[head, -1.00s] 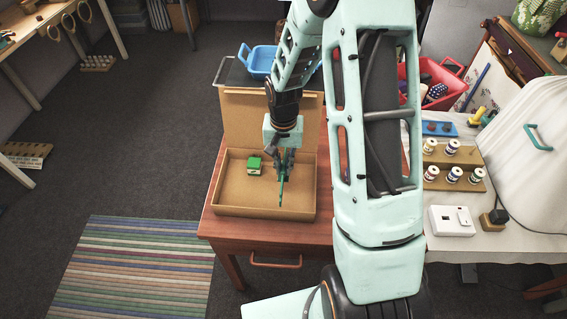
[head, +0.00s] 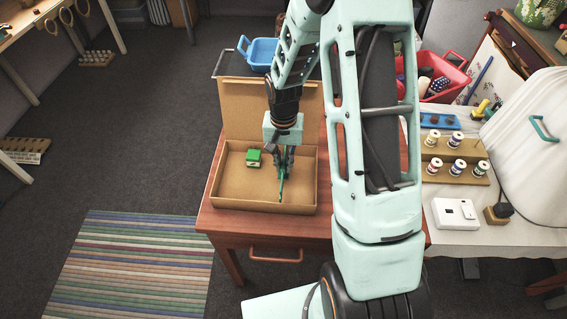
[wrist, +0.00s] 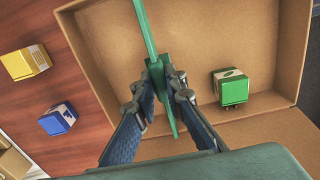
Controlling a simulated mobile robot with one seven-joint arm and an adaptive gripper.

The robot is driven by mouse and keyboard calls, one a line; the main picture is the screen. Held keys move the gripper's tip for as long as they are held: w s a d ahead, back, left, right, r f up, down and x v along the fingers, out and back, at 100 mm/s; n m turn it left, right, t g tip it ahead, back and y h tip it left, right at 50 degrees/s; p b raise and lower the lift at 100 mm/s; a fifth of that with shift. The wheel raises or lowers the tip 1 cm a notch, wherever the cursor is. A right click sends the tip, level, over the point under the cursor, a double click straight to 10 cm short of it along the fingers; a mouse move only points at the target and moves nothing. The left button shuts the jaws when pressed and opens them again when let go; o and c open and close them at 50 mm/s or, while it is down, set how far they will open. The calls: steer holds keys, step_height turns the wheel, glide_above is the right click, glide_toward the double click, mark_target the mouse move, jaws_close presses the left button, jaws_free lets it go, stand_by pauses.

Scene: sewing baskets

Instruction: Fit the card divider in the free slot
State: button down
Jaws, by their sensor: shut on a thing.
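My gripper (head: 285,165) is shut on a thin green card divider (head: 281,190), over the right half of an open cardboard box (head: 240,201). In the wrist view the divider (wrist: 148,30) shows nearly edge-on between the two fingers of my gripper (wrist: 163,76). It reaches from the fingers to the top edge of that view. Whether its lower edge touches the box floor I cannot tell. I cannot make out a slot in the box (wrist: 110,50).
A green block (head: 253,158) sits inside the box near its back wall; it also shows in the wrist view (wrist: 230,87). A yellow block (wrist: 26,62) and a blue block (wrist: 57,119) lie outside on the wooden table (head: 228,222). The box lid (head: 240,105) stands open behind.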

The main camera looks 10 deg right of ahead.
steer(key=shift+f+b, duration=1.65)
steer(key=shift+f, duration=0.3)
steer(key=c, duration=1.9)
jaws_free()
step_height(320, 180, up, 12)
steer(key=shift+r, duration=0.1)
steer(key=shift+d, duration=0.1)
